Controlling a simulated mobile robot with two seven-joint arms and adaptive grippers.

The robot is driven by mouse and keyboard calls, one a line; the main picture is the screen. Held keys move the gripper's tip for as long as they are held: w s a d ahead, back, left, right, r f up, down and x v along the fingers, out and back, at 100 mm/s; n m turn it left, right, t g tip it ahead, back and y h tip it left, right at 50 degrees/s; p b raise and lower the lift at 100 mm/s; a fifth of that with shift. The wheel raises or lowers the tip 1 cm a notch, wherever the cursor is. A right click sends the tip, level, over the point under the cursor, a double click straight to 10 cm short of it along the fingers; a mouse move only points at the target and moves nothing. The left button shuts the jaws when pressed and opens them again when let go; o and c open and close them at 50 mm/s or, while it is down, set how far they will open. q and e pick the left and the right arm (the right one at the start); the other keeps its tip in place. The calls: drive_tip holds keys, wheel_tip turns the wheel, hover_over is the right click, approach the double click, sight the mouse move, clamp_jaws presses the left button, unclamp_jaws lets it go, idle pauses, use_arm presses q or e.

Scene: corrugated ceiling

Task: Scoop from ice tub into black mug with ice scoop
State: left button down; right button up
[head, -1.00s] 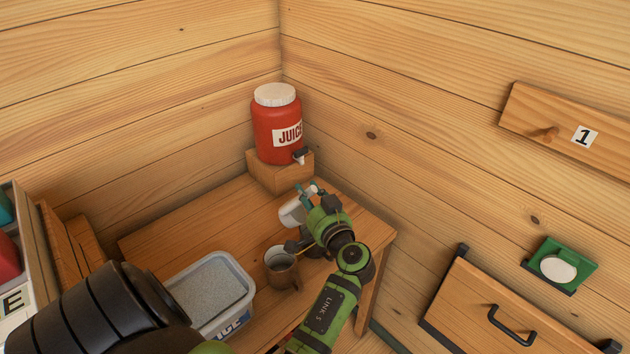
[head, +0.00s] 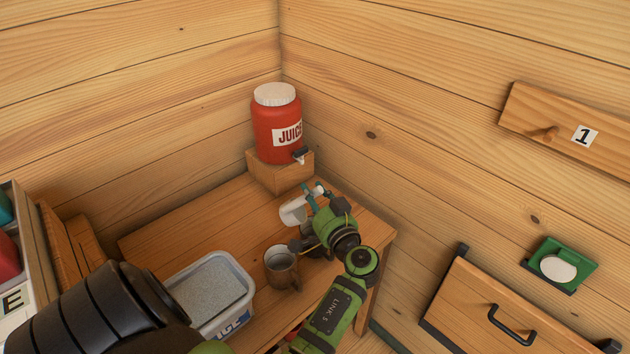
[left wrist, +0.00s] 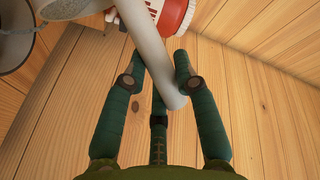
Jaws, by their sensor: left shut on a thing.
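My left gripper (head: 314,194) is shut on the ice scoop's pale handle (left wrist: 150,50). The white scoop (head: 293,211) hangs tilted above the table, behind the mug in the head view, apart from the tub. A brown-grey mug (head: 281,268) stands upright on the table, its handle toward the front right. It is the clearest mug in view and looks brown rather than black. A dark shape behind my wrist is too hidden to name. The ice tub (head: 247,281), full of grey grains, stands left of the mug. My right gripper is out of view.
A red juice dispenser (head: 274,122) stands on a wooden block (head: 270,174) in the table's back corner. The wooden table (head: 195,232) is clear behind the tub. Wooden walls close the back and right. A drawer (head: 490,310) is at the lower right.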

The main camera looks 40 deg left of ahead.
use_arm(q)
drive_tip(key=shift+w+d, duration=0.2)
idle(0.3)
drive_tip(key=shift+w+d+f+m+y, duration=0.1)
drive_tip(key=shift+d+m+y, duration=0.1)
drive_tip(key=shift+m, duration=0.15)
drive_tip(key=shift+w+d+m+y, duration=0.1)
drive_tip(key=shift+m+y, duration=0.1)
drive_tip(key=shift+m, duration=0.15)
drive_tip(key=shift+f+t, duration=0.2)
drive_tip(key=shift+t, duration=0.1)
drive_tip(key=shift+w+d+f+b, duration=0.2)
drive_tip(key=shift+b, duration=0.1)
drive_tip(key=shift+f+m, duration=0.15)
drive_tip(key=shift+m, duration=0.15)
drive_tip(key=shift+w+d+f, duration=0.2)
drive_tip(key=shift+f+m+b, duration=0.15)
drive_tip(key=shift+m+b, duration=0.15)
drive_tip(key=shift+b, duration=0.1)
